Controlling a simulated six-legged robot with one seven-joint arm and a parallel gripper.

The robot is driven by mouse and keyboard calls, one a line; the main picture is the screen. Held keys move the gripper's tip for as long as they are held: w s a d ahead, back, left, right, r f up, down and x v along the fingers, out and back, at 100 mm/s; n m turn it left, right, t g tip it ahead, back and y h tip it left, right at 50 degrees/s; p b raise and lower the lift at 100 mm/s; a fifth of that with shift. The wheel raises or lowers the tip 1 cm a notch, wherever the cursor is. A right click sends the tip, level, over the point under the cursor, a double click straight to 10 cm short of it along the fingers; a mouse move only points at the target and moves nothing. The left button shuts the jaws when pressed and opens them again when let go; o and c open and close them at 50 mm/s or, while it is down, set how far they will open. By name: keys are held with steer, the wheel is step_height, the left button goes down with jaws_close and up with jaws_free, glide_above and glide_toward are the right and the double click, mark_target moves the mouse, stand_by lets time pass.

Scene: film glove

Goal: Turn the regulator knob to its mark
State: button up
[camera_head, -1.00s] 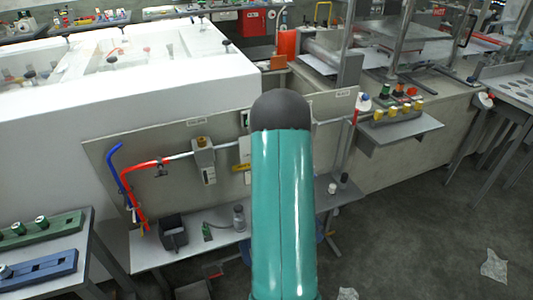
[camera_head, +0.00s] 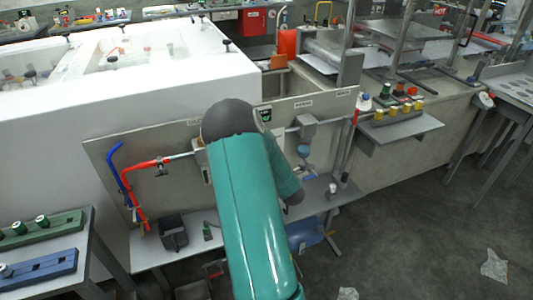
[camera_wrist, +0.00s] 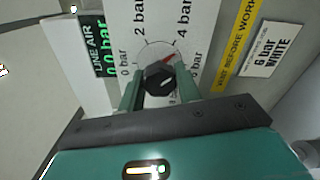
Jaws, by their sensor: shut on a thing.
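The regulator knob (camera_wrist: 158,82) is black with a short white pointer line, in the middle of the wrist view. It sits on a white dial plate (camera_wrist: 155,22) marked 0, 2 and 4 bar, with another label partly hidden. A red mark (camera_wrist: 169,57) is on the dial, above and right of the knob, towards 4 bar. The pointer slants up to the right, not clearly in line with the red mark. My gripper (camera_wrist: 160,88) has one finger on each side of the knob and is shut on it. In the head view my arm hides the gripper and knob.
A green display (camera_wrist: 104,46) labelled LINE AIR reads 0.0 bar. In the head view, red and blue hoses (camera_head: 120,180) hang at the panel's left, above a low shelf (camera_head: 150,257).

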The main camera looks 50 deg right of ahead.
steer(key=shift+s+n, duration=0.1)
steer(key=shift+n, duration=1.7)
steer(key=o, duration=1)
steer(key=shift+c, duration=0.2)
steer(key=v, duration=1.3)
steer(key=shift+s+a, duration=0.15)
steer(key=shift+s, duration=0.15)
